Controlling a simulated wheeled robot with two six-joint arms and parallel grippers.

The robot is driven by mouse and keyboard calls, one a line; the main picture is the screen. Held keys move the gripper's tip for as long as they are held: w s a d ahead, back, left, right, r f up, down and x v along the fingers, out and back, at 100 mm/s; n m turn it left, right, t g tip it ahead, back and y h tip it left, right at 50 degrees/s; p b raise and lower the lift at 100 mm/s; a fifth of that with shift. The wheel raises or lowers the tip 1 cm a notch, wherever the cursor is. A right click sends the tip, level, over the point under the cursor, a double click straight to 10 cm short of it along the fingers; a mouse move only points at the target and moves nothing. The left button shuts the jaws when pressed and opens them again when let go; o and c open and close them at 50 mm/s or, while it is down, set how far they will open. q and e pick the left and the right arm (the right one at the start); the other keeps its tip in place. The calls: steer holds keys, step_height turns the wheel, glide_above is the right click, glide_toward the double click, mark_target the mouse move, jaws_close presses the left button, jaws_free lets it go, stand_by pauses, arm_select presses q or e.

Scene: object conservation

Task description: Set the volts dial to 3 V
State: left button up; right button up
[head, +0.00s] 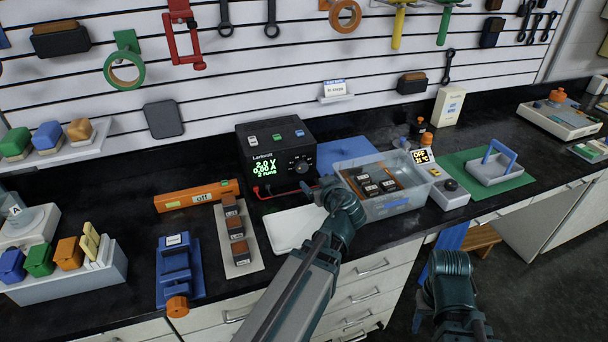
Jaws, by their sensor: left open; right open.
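The black power supply (274,158) stands at the back of the bench. Its green display (265,168) reads 2.0 V, 0.00 A and 2 runs. The round dark volts dial (300,166) is on the right of its front face; its pointer is too small to read. My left gripper (313,191) is open, just below and in front of the dial; I cannot tell whether it touches the supply. Its fingers are small and partly hidden by my wrist. My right gripper (449,264) is low at the right, off the bench's front, its fingers hard to make out.
A red lead (283,195) runs from the supply's front. A clear bin (396,206) with dark blocks stands right of my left wrist. A white board (297,228), a block strip (237,240) and an orange level (195,197) lie nearby. A blue vise (177,270) is at left.

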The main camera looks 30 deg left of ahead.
mark_target(303, 169)
arm_select(q)
steer(key=b+x, duration=0.5)
steer(key=x, duration=0.8)
steer(key=shift+w+a+f, duration=0.2)
steer(key=shift+w, duration=0.05)
jaws_close()
steer(key=m+g+y, duration=0.1)
steer(key=m, duration=0.1)
steer(key=shift+w+m, duration=0.1)
steer(key=shift+m, duration=0.2)
steer(key=shift+d+m+g+y+b, duration=0.1)
steer(key=shift+m+g+y+b, duration=0.75)
steer(key=shift+m, duration=0.45)
